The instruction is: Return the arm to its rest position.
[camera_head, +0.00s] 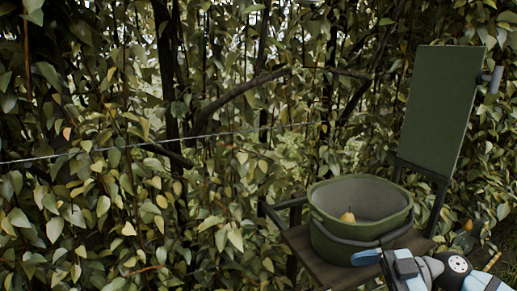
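My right arm comes in at the lower right, with its gripper (367,257) in front of the lower right side of a green bucket (328,243). One blue finger shows, close to the bucket's outer wall in the picture; I cannot tell whether it touches. The other finger is not clearly visible, so open or shut cannot be told. I see nothing held in it. A yellow pear (348,217) lies inside the bucket. My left gripper is not in view.
The bucket stands on a wooden seat (301,243) with a dark frame. A green upright panel (436,110) rises behind it at the right. Dense leafy foliage fills the background. A thin wire (130,147) crosses the left. A yellowish fruit (468,225) shows at the far right.

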